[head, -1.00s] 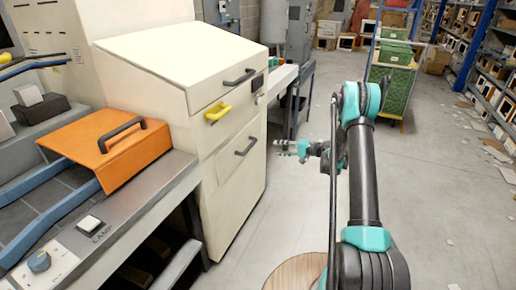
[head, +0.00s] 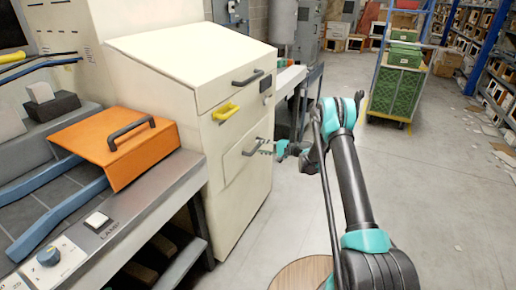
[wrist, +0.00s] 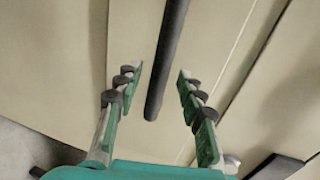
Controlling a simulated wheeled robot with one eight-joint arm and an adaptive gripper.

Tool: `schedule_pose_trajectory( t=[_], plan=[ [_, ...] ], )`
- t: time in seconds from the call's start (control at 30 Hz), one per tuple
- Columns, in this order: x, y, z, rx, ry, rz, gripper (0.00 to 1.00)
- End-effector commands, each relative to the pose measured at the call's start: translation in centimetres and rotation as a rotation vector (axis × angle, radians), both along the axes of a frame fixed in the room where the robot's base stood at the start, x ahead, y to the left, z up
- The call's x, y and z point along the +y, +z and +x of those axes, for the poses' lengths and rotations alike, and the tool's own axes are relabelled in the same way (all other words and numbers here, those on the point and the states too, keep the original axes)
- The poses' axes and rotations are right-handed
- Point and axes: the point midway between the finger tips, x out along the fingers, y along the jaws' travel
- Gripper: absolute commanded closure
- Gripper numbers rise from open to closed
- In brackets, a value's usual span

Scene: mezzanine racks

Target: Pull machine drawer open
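The cream machine cabinet (head: 238,195) stands at the centre left with its front facing right. A dark bar handle (head: 251,148) is on its lower front panel, and another dark handle (head: 248,78) is on the upper panel. My gripper (head: 268,146) is at the lower handle, small in the head view. In the wrist view my gripper (wrist: 160,70) is open, and the dark handle (wrist: 168,55) runs between its two fingers with a gap on both sides. The front panel looks closed. Whether the fingers reach past the bar is unclear.
A yellow handle (head: 225,112) sits between the two dark ones. A workbench with an orange cover (head: 115,143) adjoins the cabinet on the left. A cart with green crates (head: 397,92) stands at the back right.

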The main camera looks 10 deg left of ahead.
Motion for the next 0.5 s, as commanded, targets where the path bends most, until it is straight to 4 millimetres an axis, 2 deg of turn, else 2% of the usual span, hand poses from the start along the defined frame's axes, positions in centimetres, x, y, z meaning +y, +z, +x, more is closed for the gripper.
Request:
schedule_pose_trajectory(
  t=[0.2, 0.5],
  plan=[
    [1.8, -0.4, 0.7, 0.0, 0.0, 0.0, 0.61],
    [2.1, -0.5, 0.8, 0.0, 0.0, 0.0, 0.61]
  ],
)
